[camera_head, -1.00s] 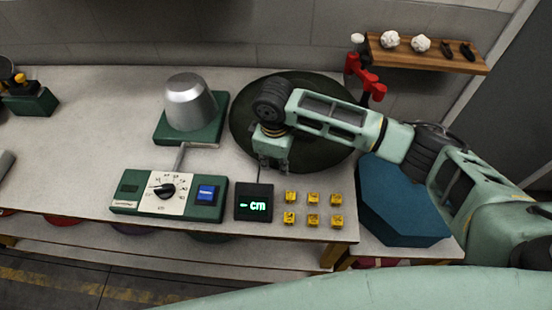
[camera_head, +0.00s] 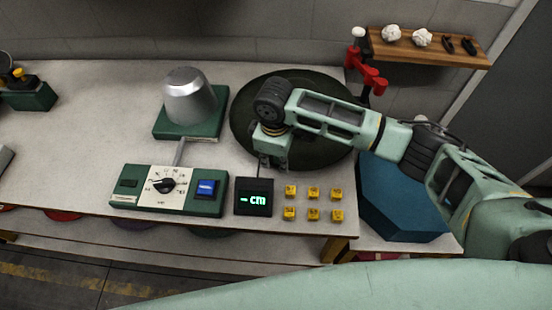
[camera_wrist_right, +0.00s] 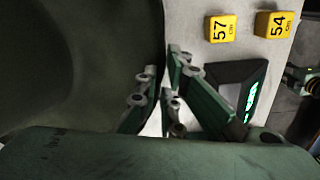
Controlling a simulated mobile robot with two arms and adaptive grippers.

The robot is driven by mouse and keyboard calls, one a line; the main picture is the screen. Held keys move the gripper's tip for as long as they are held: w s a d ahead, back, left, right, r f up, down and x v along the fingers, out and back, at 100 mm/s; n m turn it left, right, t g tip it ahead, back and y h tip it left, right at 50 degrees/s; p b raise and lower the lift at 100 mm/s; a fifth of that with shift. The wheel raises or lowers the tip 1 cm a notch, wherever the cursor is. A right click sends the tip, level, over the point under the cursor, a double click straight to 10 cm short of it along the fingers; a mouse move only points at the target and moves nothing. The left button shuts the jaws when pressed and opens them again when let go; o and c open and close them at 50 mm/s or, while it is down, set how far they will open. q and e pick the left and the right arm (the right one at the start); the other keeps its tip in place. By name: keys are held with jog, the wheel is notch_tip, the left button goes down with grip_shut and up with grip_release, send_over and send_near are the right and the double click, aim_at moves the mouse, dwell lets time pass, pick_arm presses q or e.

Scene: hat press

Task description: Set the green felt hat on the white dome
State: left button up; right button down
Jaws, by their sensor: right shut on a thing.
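The green felt hat (camera_head: 318,142) is very dark and wide and lies on the table, partly hidden behind my right arm. My right gripper (camera_head: 272,165) points down at the near left edge of its brim and is shut on it. In the right wrist view, the fingers (camera_wrist_right: 160,100) are at the brim edge, and the hat (camera_wrist_right: 75,60) fills the left side. The dome (camera_head: 188,97) looks metallic grey rather than white. It stands bare on a green base (camera_head: 165,130), left of the hat and apart from it. My left gripper is not in view.
A control box (camera_head: 168,190) with a dial and blue switch stands in front of the dome. Beside it are a black display (camera_head: 253,197) and several yellow number blocks (camera_head: 314,192). A blue octagonal block (camera_head: 400,205) is at right. The table's left part is mostly clear.

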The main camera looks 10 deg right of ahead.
jog(key=shift+f, duration=0.55)
jog(key=c, duration=1.8)
grip_release()
jog(key=shift+r, duration=0.15)
jog(key=r, duration=1.1)
jog(key=shift+s+a+r, duration=0.15)
jog(key=shift+s+r, duration=0.05)
jog(key=shift+r, duration=0.2)
